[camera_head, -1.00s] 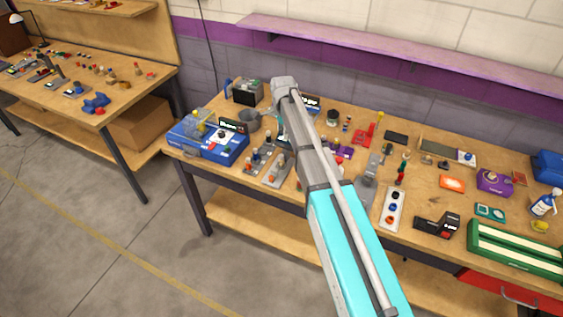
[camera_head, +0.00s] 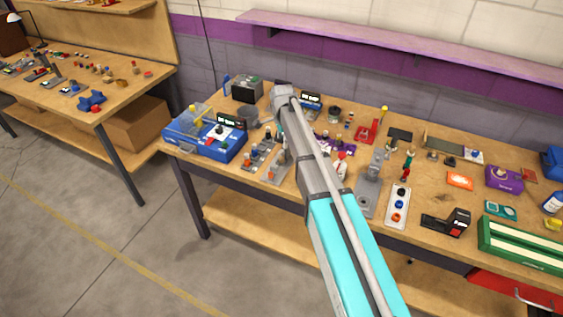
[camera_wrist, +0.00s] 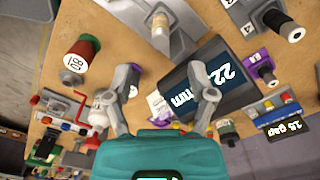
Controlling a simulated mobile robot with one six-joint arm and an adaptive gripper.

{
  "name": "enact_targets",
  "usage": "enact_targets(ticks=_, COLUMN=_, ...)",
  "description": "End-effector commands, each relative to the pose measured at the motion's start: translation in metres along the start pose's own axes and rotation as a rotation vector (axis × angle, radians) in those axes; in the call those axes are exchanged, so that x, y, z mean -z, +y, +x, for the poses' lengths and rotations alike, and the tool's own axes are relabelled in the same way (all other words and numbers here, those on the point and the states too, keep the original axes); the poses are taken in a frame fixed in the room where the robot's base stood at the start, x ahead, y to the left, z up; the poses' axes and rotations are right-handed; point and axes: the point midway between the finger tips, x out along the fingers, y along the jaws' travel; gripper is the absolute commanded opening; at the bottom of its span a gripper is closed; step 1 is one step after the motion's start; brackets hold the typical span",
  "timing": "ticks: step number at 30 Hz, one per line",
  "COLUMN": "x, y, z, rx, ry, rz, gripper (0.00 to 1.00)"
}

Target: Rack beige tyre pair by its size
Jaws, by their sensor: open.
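A pale beige cylinder (camera_wrist: 160,28) stands on a grey holder (camera_wrist: 158,50) at the top of the wrist view. It may be the beige tyre pair, but I cannot tell for sure. My gripper (camera_wrist: 164,82) is open, its two grey fingers apart, with bench surface and part of a dark block (camera_wrist: 222,80) marked "22 mm" between and beside them. No tyre is held. A grey stand marked 4 (camera_wrist: 248,30) and a purple-based one (camera_wrist: 262,66) are at the upper right; dark rollers with pale ends sit by them. In the head view my arm hides the gripper.
The wooden bench (camera_head: 435,190) is crowded. A blue case (camera_head: 207,140) is at its left and a green case (camera_head: 520,247) at its right. A red-and-green spool (camera_wrist: 80,58) stands left of my gripper; a "15 gap" display (camera_wrist: 283,129) is at right. A purple shelf (camera_head: 420,55) hangs behind.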

Motion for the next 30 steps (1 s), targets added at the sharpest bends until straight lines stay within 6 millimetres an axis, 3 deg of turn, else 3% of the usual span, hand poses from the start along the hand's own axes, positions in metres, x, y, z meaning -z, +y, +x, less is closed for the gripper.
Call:
enact_targets(ticks=6, x=0.0, y=0.0, z=0.015, rx=0.0, ry=0.0, rz=0.0, gripper=0.72)
enact_targets(ticks=22, x=0.0, y=0.0, z=0.017, rx=0.0, ry=0.0, rz=0.0, gripper=0.72)
enact_targets(ticks=30, x=-0.002, y=0.0, z=0.031, rx=0.0, ry=0.0, rz=0.0, gripper=0.72)
